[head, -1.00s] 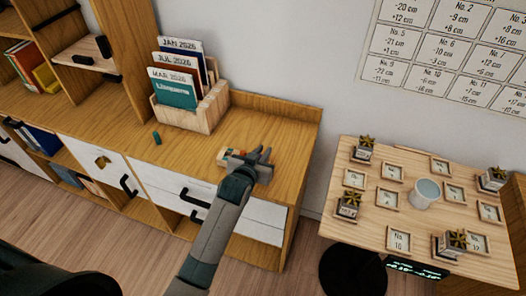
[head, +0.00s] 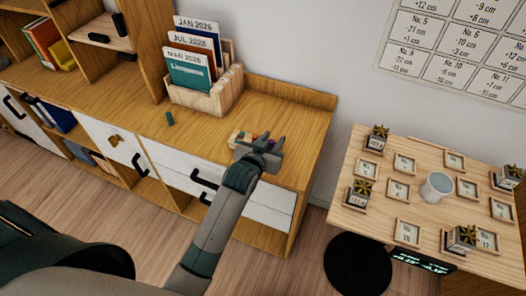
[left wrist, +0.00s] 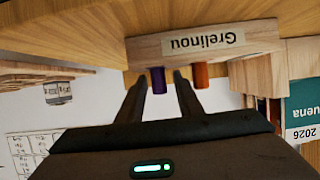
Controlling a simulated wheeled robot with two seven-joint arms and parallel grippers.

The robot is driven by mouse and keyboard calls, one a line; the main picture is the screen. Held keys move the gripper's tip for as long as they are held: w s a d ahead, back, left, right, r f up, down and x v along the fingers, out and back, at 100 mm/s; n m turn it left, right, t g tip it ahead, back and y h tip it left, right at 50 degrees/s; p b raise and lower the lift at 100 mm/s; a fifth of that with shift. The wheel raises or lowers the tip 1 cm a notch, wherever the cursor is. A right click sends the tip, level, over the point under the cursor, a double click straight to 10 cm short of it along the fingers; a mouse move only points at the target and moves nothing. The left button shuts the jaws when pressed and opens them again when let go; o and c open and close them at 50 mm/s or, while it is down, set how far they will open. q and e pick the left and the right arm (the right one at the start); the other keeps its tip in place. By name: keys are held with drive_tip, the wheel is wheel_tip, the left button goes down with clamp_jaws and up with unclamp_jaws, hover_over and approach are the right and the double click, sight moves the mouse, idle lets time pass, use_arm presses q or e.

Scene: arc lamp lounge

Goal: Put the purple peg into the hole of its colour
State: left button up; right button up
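A wooden block labelled "Grelinou" (left wrist: 262,38) shows upside down in the left wrist view. A purple peg (left wrist: 158,80) and an orange peg (left wrist: 201,76) stick out from it. In the head view the block (head: 236,138) sits on the wooden cabinet top, partly hidden by my left gripper (head: 268,146). My left gripper's two fingers (left wrist: 159,80) are apart, with the purple peg showing between their tips and not visibly touched. The orange peg is just outside one finger. A purple-marked hole cannot be made out. My right gripper is not in view.
A small teal peg (head: 169,118) is on the cabinet top (head: 120,95), left of the block. A wooden card holder (head: 222,92) stands behind. At the right is a table (head: 385,218) with small frames, dark-topped blocks and a white cup (head: 436,188).

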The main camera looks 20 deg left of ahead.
use_arm(q)
drive_tip(key=b+v, duration=0.1)
drive_tip(key=v, duration=0.8)
drive_tip(key=shift+s+r, duration=0.1)
drive_tip(key=shift+s, duration=0.1)
idle(0.3)
drive_tip(key=s+a+f+m+g, duration=0.1)
drive_tip(key=s+f+g, duration=0.25)
drive_tip(key=s, duration=0.65)
drive_tip(key=s+a+f+g, duration=0.1)
drive_tip(key=s+f+g, duration=0.3)
drive_tip(key=s, duration=0.6)
drive_tip(key=s+a+f+m+g, duration=0.1)
drive_tip(key=s+f+g, duration=0.3)
drive_tip(key=s, duration=0.5)
wheel_tip(320, 180, down, 30)
drive_tip(key=s, duration=0.1)
drive_tip(key=s+a+f+g, duration=0.1)
drive_tip(key=s+a+f, duration=0.2)
drive_tip(key=s+f, duration=1.4)
drive_tip(key=shift+s, duration=0.75)
